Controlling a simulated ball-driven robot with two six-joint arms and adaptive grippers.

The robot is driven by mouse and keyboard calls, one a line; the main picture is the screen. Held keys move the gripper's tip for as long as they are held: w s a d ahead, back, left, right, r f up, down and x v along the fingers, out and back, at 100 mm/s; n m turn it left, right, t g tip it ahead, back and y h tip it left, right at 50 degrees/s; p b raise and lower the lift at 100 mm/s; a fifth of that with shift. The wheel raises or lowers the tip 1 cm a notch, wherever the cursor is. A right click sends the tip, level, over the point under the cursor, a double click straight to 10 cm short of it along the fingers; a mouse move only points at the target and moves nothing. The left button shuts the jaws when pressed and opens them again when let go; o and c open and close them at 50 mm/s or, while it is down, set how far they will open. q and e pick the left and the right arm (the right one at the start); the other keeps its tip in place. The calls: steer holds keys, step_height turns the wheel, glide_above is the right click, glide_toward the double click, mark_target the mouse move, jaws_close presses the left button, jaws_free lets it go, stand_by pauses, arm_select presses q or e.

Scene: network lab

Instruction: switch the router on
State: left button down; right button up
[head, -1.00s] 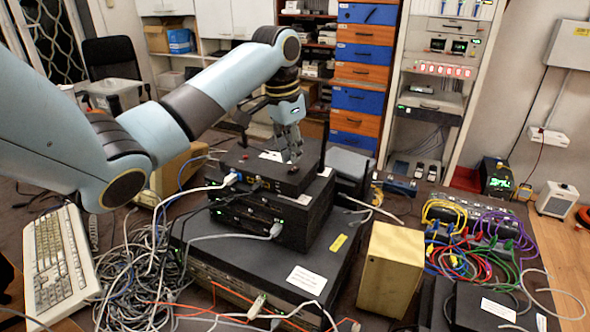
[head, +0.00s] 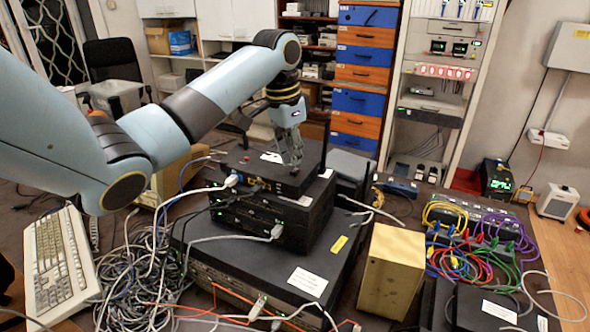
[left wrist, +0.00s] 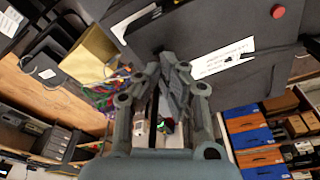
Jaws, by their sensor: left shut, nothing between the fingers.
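The black router (head: 262,178) lies on top of a stack of dark network boxes. Cables are plugged into its front, and a white label lies on its top. A small red button (head: 246,158) is on the router's top; it also shows in the left wrist view (left wrist: 278,11), at the upper right. My left gripper (head: 296,166) points down over the router's right part, fingers together and empty, to the right of the red button. In the left wrist view its fingertips (left wrist: 174,62) overlap the router's dark top; I cannot tell whether they touch it. My right gripper is not in view.
A black antenna (head: 325,146) stands at the router's right. A yellowish box (head: 391,272) stands to the right of the stack. A tangle of cables (head: 150,270) and a keyboard (head: 58,258) lie at the left. Coloured cables (head: 475,245) crowd the right side.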

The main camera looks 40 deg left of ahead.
mark_target(293, 172)
arm_select(q)
steer(key=shift+f+b, duration=0.3)
steer(key=shift+f, duration=0.8)
stand_by(0.9)
steer(key=shift+r, duration=0.1)
step_height(293, 172, up, 2)
steer(key=shift+r+p, duration=0.1)
steer(key=shift+p, duration=0.6)
steer(key=shift+r, duration=2.3)
